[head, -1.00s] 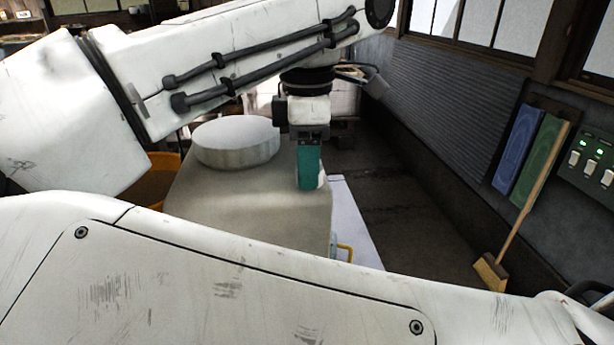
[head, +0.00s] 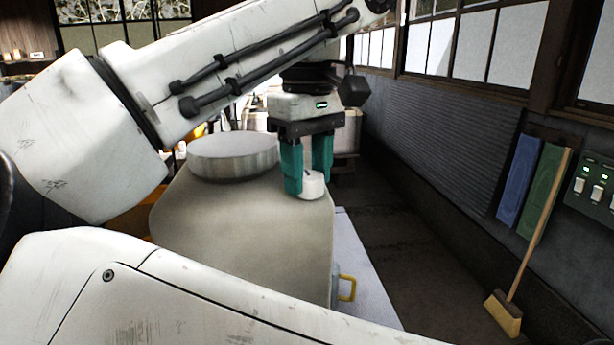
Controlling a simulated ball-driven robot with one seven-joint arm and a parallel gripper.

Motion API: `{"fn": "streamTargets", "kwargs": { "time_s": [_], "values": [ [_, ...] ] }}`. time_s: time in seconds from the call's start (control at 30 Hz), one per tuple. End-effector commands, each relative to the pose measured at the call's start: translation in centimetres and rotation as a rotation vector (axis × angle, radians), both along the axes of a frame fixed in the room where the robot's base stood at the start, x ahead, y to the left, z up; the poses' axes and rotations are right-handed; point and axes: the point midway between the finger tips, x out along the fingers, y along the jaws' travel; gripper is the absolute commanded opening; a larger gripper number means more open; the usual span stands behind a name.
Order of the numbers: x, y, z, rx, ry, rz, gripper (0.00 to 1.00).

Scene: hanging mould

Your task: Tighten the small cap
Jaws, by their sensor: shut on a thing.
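The small cap (head: 313,187) is a low white cylinder near the right corner of the pale grey top of a large block-shaped body (head: 225,222). My gripper (head: 308,183) points straight down over it, with two teal fingers on either side of the cap, and is shut on it. The left finger hides part of the cap's left side. The cap looks upright and low on the top; its thread and underside are hidden.
A wide round grey disc (head: 233,157) stands on the same top, left of my gripper. A yellow handle (head: 347,288) juts out low on the right. A broom (head: 530,240) leans on the right wall beside blue and green boards. The floor between is clear.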

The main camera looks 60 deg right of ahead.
Motion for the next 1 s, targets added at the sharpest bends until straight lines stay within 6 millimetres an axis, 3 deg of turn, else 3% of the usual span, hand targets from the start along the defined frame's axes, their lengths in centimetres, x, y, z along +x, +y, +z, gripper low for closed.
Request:
{"fn": "streamTargets", "kwargs": {
  "time_s": [0.3,0.87,0.9,1.0],
  "values": [
    [0.02,-0.07,0.02,-0.001,-0.001,-0.128,0.14],
    [0.03,-0.05,0.09,-0.002,-0.002,-0.157,0.14],
    [0.03,-0.05,0.09,-0.002,-0.002,-0.157,0.47],
    [0.02,-0.05,0.08,-0.002,-0.002,-0.156,0.56]
  ]
}}
